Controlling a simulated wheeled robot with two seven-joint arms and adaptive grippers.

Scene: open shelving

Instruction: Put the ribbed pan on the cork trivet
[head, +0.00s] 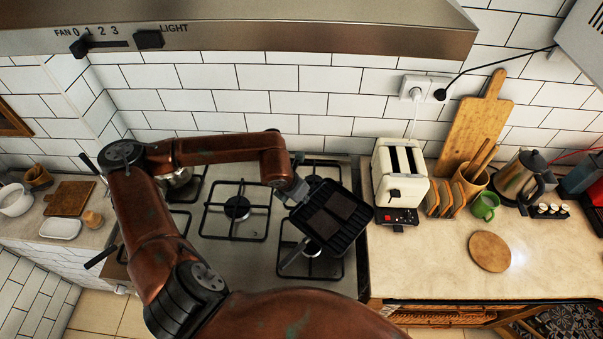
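The ribbed pan (350,232) is black and square, with two dark brown patches on its ribbed inside. It is over the right burners of the hob; I cannot tell whether it rests on the grates or is lifted. A grey bar, possibly its handle, sticks out at its lower left. My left gripper (297,191) is at the pan's upper left edge, seemingly touching it; its fingertips are too small and hidden to show whether they are shut. The round cork trivet (490,251) lies flat and bare on the right counter. My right gripper is out of view.
Behind the trivet are a toast rack (446,200), a green mug (485,206), a kettle (520,178) and a cutting board (474,125). The counter left of the trivet is clear. The range hood (250,35) hangs above.

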